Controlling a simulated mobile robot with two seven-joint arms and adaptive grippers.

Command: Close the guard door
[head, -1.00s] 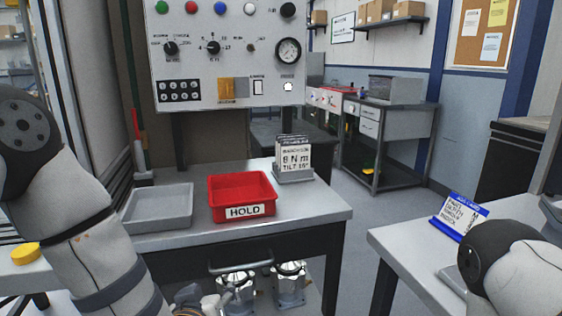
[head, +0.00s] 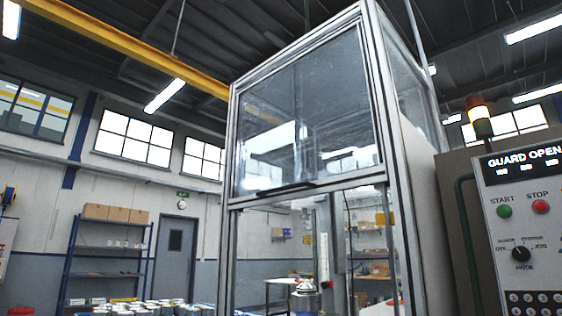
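The guard door (head: 312,122) is a clear panel in a metal frame, raised in the upper part of the machine enclosure (head: 233,170) in the head view. A dark handle bar (head: 275,194) runs along its lower edge. Below it the enclosure front is open, and a vertical column with a light-coloured part (head: 306,287) shows inside. The display on the control panel (head: 520,220) at the right reads "GUARD OPEN". Neither of my grippers is in view.
A blue shelf with boxes (head: 108,245) and a grey door (head: 175,255) are at the back left. Several metal parts (head: 150,307) stand low at the left.

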